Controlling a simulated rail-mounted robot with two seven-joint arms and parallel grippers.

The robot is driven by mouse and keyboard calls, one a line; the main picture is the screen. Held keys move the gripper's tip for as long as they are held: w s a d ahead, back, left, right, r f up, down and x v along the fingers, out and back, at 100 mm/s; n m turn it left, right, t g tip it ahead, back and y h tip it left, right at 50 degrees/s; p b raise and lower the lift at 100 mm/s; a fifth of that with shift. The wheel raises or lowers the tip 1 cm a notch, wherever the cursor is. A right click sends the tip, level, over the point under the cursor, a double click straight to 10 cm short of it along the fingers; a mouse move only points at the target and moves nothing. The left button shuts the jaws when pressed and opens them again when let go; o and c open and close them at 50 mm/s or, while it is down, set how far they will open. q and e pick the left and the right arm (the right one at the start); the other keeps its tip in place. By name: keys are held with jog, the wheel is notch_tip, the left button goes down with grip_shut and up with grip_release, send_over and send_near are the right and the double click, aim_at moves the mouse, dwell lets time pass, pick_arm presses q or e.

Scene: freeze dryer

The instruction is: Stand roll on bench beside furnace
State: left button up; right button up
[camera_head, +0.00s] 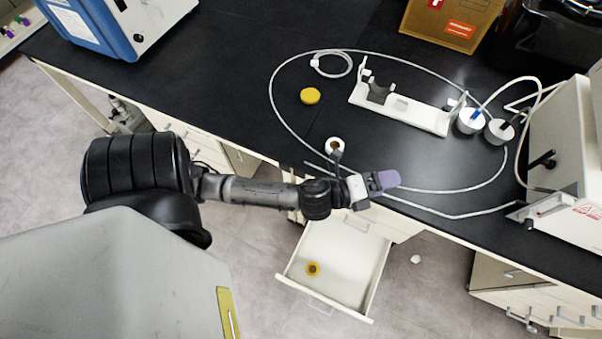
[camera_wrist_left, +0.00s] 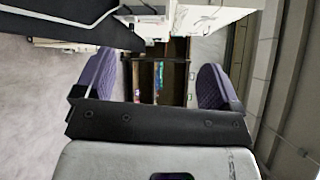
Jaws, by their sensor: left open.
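A small yellow ring-shaped roll (camera_head: 313,268) lies in an open drawer (camera_head: 355,246) under the bench. A white roll-like ring with a dark centre (camera_head: 335,145) is on the black bench (camera_head: 215,85), close behind my left arm. A flat yellow disc (camera_head: 310,96) lies farther back on the bench. My left gripper (camera_head: 384,180) is over the bench's front edge, above and behind the drawer. In the left wrist view its two purple pads (camera_wrist_left: 160,85) stand wide apart with nothing between them. Which device is the furnace is not clear. My right gripper is out of view.
A blue and white device (camera_head: 105,22) stands at the back left, and a white one (camera_head: 565,150) at the right. A white stand (camera_head: 425,113) and a looped grey cable (camera_head: 272,88) occupy the bench. A small white object (camera_head: 415,259) is on the floor.

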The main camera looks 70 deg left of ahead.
pick_arm(q)
jog(key=s+d+f+n+g, duration=0.1)
jog(key=s+f+n+g, duration=0.4)
jog(key=s+n+g, duration=0.2)
jog(key=s+d+f+n+g, duration=0.1)
jog(key=s+f+n+g, duration=0.5)
jog(key=s+n, duration=0.5)
jog(key=s, duration=0.2)
jog(key=shift+s+d+f+n+g+y, duration=0.2)
jog(key=shift+s+d+n+g+y, duration=0.15)
jog(key=shift+s+n+g+y, duration=0.05)
